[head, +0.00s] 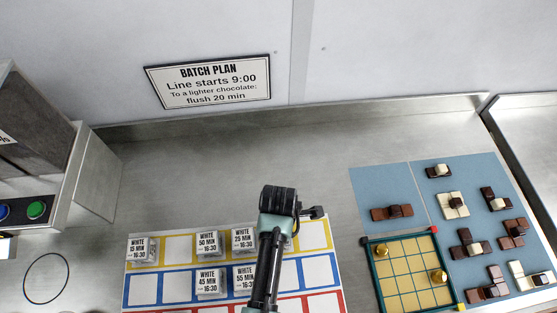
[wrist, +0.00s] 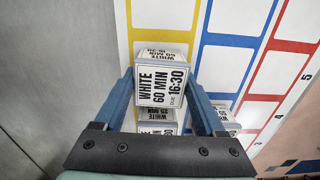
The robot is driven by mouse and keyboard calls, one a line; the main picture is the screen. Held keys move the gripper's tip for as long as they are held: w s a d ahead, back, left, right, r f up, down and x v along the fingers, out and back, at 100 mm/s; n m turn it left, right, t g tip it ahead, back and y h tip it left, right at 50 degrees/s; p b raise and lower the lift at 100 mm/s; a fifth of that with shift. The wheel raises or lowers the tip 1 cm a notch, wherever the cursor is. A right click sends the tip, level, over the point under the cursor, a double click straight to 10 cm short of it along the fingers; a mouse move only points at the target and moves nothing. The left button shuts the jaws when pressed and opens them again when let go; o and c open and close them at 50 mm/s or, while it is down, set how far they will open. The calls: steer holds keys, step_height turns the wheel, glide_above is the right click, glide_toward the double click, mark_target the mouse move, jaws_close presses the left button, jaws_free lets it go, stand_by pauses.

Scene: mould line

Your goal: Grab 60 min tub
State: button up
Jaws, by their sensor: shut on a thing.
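The 60 min tub (wrist: 162,88) is a small white block labelled WHITE 60 MIN, due 16:30, in the middle of the wrist view. My gripper (wrist: 162,80) is shut on it, with one blue finger on each side. In the head view my arm hides the 60 min tub and the fingers.
Similar tubs stand on the coloured grid (head: 150,291): 15 MIN (head: 142,250), 50 MIN (head: 208,242) and 25 MIN (head: 243,238) in the yellow row, 45 MIN (head: 209,281) and 55 MIN (head: 244,276) in blue. A chocolate tray (head: 388,286) and a blue mat (head: 377,185) lie right.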

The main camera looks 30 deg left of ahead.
step_height(320, 180, up, 10)
steer(key=shift+w+f+b, duration=0.1)
steer(key=shift+f+b, duration=0.1)
steer(key=shift+b, duration=0.25)
step_height(320, 180, up, 8)
steer(key=p, duration=0.7)
steer(key=shift+f+p, duration=0.25)
steer(key=shift+p, duration=0.15)
